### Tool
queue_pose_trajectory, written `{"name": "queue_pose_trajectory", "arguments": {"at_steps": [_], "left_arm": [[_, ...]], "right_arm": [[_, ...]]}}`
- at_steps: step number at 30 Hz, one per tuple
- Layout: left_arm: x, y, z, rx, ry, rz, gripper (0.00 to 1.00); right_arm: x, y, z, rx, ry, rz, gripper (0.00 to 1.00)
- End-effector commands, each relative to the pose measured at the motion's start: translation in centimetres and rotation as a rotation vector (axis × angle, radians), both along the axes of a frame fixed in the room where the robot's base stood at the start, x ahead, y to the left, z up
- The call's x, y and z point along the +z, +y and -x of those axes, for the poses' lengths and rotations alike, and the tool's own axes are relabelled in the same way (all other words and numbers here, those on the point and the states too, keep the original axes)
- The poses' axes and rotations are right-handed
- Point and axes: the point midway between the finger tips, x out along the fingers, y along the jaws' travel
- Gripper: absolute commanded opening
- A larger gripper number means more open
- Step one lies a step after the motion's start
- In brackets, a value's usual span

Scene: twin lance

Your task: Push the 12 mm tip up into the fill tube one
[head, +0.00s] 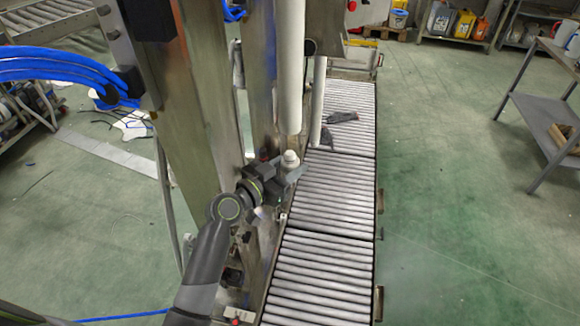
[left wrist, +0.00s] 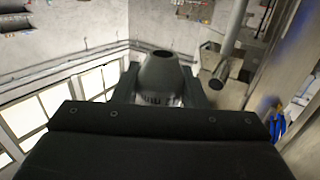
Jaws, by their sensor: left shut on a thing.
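The tip (head: 290,159) is a pale, rounded nozzle standing upright in the jaws of my left gripper (head: 286,174). In the left wrist view the tip (left wrist: 160,76) looks grey and tapered, with a round hole on top, one finger on each side. A thick white fill tube (head: 290,70) hangs above it in the head view, with a gap between its lower end and the tip. A second white tube (head: 318,105) hangs behind. The left wrist view shows one tube (left wrist: 228,52) right of the tip, apart from it. I cannot tell which is tube one. My right gripper is out of view.
A roller conveyor (head: 325,240) runs along the right of my left gripper. Steel posts (head: 195,100) stand close on its left. Dark objects (head: 342,117) lie on the far rollers. Green floor (head: 450,200) is open to the right, before a grey shelf table (head: 540,110).

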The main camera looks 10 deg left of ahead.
Motion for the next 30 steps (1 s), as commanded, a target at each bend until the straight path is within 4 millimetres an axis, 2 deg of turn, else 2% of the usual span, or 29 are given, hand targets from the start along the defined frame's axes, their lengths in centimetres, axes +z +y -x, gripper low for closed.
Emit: {"name": "queue_pose_trajectory", "arguments": {"at_steps": [1,15,20,30], "left_arm": [[0.8,0.0,0.0,0.000,-0.001,0.000,0.10],[5.2,0.0,0.0,0.001,-0.002,0.001,0.10],[5.8,0.0,0.0,0.001,-0.001,0.000,0.10],[5.8,0.0,0.0,0.001,-0.001,0.000,0.10]], "right_arm": [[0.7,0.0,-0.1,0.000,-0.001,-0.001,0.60],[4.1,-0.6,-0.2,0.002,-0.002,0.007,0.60],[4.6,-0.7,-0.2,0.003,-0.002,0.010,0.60],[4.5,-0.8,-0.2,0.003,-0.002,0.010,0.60]]}}
